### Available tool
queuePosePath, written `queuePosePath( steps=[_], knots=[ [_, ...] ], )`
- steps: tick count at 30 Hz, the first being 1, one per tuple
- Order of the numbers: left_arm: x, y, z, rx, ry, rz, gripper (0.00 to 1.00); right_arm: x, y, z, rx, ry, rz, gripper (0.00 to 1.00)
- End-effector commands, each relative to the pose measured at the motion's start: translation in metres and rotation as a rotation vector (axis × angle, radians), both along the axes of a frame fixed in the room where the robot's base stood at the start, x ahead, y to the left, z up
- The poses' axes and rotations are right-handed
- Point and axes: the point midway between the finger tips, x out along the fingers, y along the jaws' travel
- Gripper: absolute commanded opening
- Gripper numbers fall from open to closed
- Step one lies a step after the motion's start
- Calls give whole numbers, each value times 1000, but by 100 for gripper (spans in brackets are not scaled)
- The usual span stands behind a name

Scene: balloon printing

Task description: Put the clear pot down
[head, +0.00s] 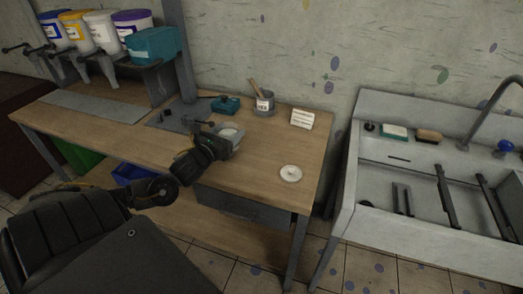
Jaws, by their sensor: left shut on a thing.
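My left gripper (226,144) is over the middle of the wooden workbench (262,162), its arm coming in from the lower left. It is shut on a small pale, see-through thing, seemingly the clear pot (232,131). The fingers partly hide the pot. I cannot tell whether its base touches the bench or is just above it. My right gripper is not in view.
A round white disc (291,173) lies near the front right of the bench. A grey labelled cup (264,104) with sticks, a white card (302,118) and a teal item (226,104) stand at the back. A sink (430,210) is at right.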

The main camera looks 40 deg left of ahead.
Motion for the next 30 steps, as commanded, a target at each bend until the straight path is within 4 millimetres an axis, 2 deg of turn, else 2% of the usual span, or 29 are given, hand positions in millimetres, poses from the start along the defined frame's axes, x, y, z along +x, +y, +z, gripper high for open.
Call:
queuePosePath(
  steps=[7, 9, 12, 16, 25, 30],
  knots=[
    [57, -27, -21, -6, -5, 1, 30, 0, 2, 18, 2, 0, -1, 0],
    [66, -32, -39, -4, 0, 1, 30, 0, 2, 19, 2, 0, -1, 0],
    [79, -38, -57, -4, -1, 1, 30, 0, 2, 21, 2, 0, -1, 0],
    [89, -43, -72, -1, 0, 0, 30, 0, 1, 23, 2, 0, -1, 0],
    [97, -47, -83, -1, 0, -1, 30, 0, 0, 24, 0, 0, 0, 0],
    [98, -48, -105, -1, 2, -1, 30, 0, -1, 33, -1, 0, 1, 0]
  ],
)
